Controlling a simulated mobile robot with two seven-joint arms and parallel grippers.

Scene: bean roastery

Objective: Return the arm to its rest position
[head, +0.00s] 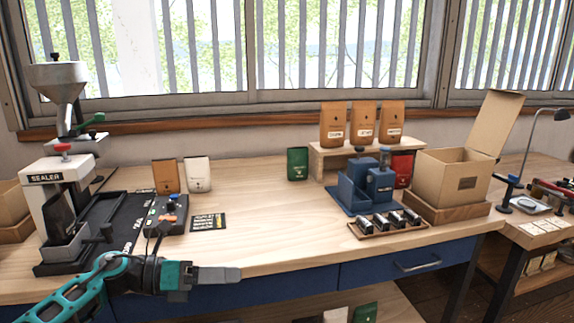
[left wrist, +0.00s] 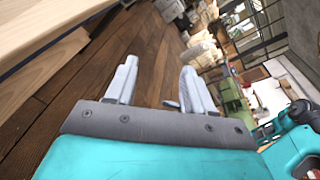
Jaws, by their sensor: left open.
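My left gripper (head: 220,275) reaches in from the lower left in the head view, in front of the table's front edge and pointing right. In the left wrist view its two grey fingers (left wrist: 158,88) stand apart with nothing between them. Beyond them is the wooden floor (left wrist: 120,45). My left arm is bent at the lower left of the head view. My right gripper is not clearly visible in either view.
The wooden table (head: 265,225) carries a sealer (head: 45,195) on the left, a blue machine (head: 365,185), a tray of small cylinders (head: 352,229) and an open cardboard box (head: 445,178). Coffee bags stand along the back. The table's middle is clear.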

